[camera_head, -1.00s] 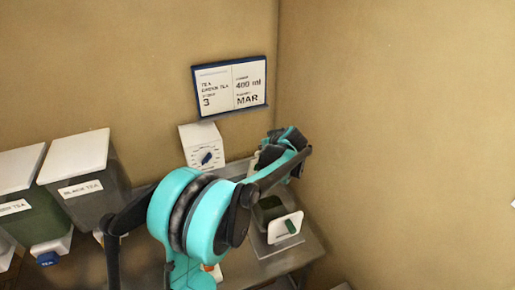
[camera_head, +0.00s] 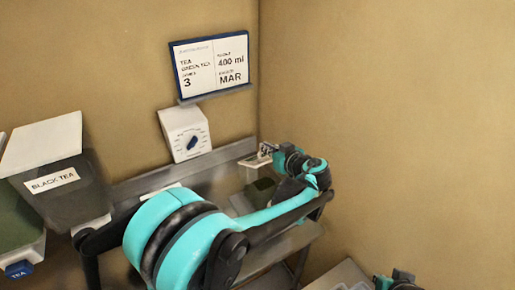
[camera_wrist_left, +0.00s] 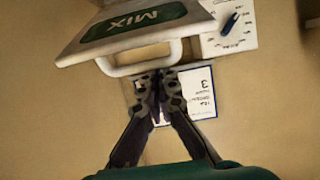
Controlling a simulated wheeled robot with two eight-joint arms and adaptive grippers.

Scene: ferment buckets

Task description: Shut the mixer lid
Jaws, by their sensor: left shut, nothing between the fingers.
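The mixer (camera_head: 262,192) stands on the bench in the head view, partly covered by my left arm; its dark green inside shows from above. In the left wrist view a pale panel with a green MIX label (camera_wrist_left: 135,20) and a white loop handle (camera_wrist_left: 135,66) fills the top; I take it for the lid, tilted. My left gripper (camera_wrist_left: 158,84) is shut and empty, with its fingertips at the handle's edge; I cannot tell whether they touch. In the head view the left gripper (camera_head: 267,150) is small, beyond the mixer opening, beside a small pale frame. No right gripper fingers show.
A white dial box (camera_head: 186,133) stands behind the bench (camera_head: 150,181), under a wall sign (camera_head: 213,66). A black tea bin (camera_head: 55,170) is at the left. Walls close the back and right. A pale tray edge (camera_head: 340,277) shows at the bottom right.

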